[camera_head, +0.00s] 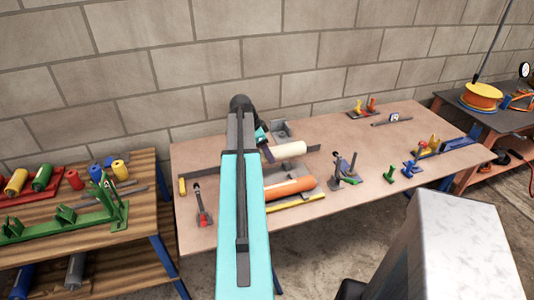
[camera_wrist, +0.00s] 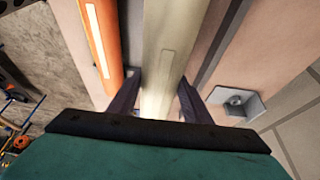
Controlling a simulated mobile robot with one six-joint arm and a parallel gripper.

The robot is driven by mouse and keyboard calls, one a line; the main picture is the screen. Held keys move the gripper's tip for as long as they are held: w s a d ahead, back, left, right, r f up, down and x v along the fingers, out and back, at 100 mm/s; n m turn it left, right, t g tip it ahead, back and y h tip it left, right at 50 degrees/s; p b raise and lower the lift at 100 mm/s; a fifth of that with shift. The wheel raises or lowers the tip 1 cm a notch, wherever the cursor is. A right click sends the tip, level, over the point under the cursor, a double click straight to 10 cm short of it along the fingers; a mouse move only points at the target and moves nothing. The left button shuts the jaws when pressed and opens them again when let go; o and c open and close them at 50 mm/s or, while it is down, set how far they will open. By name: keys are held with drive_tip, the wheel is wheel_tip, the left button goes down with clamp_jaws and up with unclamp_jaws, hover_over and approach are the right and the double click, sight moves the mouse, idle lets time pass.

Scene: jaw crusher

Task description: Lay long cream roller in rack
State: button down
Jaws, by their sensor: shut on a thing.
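The long cream roller (camera_head: 288,150) is over the middle table, its left part hidden behind my arm in the head view. In the wrist view the cream roller (camera_wrist: 166,45) runs between the two dark fingers of my gripper (camera_wrist: 158,100), which is shut on it. My gripper (camera_head: 266,150) is partly hidden by my arm in the head view. I cannot tell whether the roller touches the surface below. A green rack (camera_head: 75,222) with upright supports stands on the wooden bench at the left.
An orange roller (camera_head: 290,187) lies parallel in front of the cream one; it also shows in the wrist view (camera_wrist: 100,40). A grey bracket (camera_head: 281,130) stands behind. Small clamps (camera_head: 345,170) stand to the right.

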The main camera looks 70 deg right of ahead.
drive_tip(key=shift+w, duration=0.1)
idle(0.3)
drive_tip(key=shift+f, duration=0.15)
drive_tip(key=shift+f+b, duration=1.6)
drive_tip(key=shift+f, duration=1.05)
drive_tip(key=shift+f+b, duration=0.95)
drive_tip(key=shift+f, duration=0.6)
idle(1.2)
drive_tip(key=c, duration=0.9)
unclamp_jaws()
drive_tip(key=shift+a, duration=0.1)
drive_tip(key=shift+c, duration=0.2)
drive_tip(key=shift+o, duration=0.3)
drive_tip(key=shift+f, duration=0.1)
drive_tip(key=shift+b+v, duration=0.95)
drive_tip(key=shift+v, duration=6.05)
